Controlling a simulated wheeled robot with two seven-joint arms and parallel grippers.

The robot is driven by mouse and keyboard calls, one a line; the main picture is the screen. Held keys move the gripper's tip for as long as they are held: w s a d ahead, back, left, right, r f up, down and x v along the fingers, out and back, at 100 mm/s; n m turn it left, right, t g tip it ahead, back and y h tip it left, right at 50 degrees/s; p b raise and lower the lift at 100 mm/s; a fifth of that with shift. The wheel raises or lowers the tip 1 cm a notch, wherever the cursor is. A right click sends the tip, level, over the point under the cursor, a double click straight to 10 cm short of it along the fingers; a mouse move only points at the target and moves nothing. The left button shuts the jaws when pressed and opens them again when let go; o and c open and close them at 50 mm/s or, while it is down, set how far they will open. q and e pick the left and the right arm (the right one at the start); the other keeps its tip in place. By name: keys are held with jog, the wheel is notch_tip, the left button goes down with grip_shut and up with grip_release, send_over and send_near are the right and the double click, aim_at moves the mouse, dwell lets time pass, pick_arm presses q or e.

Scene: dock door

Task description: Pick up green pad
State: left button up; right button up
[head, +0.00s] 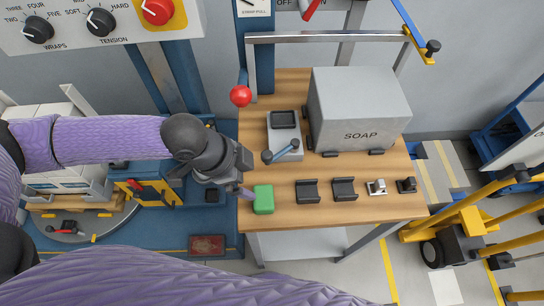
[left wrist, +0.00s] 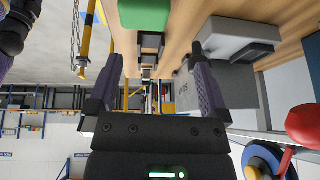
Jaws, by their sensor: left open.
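The green pad (head: 263,199) is a small block lying at the near left corner of the wooden bench top (head: 320,215). My left gripper (head: 246,192) is open and empty just left of the pad, its fingers directed at it. One finger shows close to the pad's left side; whether it touches is unclear. My right gripper is not seen.
Right of the pad stand black holders (head: 307,191) and small metal clips (head: 376,187) in a row. A red ball knob (head: 240,96) stands at the bench's left edge.

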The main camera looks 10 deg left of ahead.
aim_at(261, 196)
pick_arm(q)
jog(key=shift+g, duration=0.5)
jog(key=b+x, duration=0.1)
jog(key=x, duration=0.2)
jog(key=s+b+x, duration=0.1)
jog(key=x, duration=0.2)
jog(key=b+x, duration=0.2)
jog(key=x, duration=0.1)
jog(key=shift+s+a+f, duration=0.2)
jog(key=shift+s+f, duration=0.05)
jog(key=shift+f, duration=0.3)
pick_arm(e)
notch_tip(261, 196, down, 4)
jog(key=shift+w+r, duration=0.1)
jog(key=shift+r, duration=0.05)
pick_arm(q)
jog(key=c, duration=0.9)
notch_tip(261, 196, up, 10)
jog(key=p, duration=0.4)
jog(key=shift+w, duration=0.1)
jog(key=shift+c, duration=0.2)
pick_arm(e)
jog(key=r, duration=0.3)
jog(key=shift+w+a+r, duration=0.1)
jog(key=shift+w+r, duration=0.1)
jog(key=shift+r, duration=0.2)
